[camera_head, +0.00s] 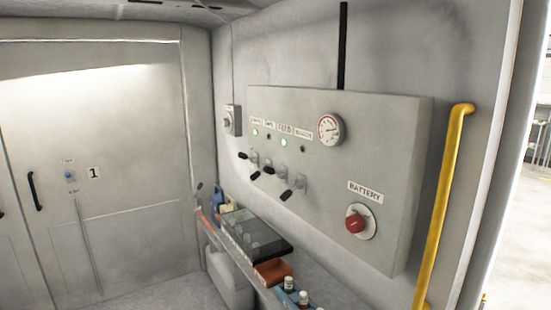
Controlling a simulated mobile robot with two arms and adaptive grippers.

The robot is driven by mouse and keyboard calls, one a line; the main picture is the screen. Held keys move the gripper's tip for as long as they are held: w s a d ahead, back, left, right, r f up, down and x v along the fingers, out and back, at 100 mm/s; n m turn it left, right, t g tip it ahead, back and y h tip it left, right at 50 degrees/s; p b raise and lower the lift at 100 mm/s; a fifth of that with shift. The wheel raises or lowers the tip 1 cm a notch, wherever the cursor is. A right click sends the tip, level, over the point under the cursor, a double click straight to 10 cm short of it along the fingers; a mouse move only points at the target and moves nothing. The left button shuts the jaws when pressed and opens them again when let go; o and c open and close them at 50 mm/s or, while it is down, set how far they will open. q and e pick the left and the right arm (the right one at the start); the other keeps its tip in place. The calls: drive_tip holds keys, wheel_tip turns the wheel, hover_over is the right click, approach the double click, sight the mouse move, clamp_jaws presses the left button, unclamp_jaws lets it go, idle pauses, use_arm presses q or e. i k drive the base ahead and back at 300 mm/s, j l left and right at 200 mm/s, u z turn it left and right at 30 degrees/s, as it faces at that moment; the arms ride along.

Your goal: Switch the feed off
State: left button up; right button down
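A grey control panel (390,150) is on the right wall, with a row of labels, small lamps and black-tipped levers. The third label reads FEED (285,128). The lamp below it (283,142) glows green. The third lever from the left, in line with that label, is the feed lever (270,170); its black tip sticks out to the left and sits higher than the tips of the second lever (256,176) and fourth lever (287,194). The first lever (243,155) is similarly raised. Neither of my grippers is in view.
A gauge (330,129) and a red BATTERY knob (355,222) are on the panel. A yellow handrail (441,200) stands to its right. Below, a narrow shelf holds a dark clear-lidded box (255,235), an orange item (273,271) and small bottles (289,284).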

sight(267, 170)
drive_tip(key=i+j, duration=0.25)
drive_tip(key=i, duration=0.2)
drive_tip(key=i+j+z, duration=0.15)
drive_tip(key=i, duration=0.35)
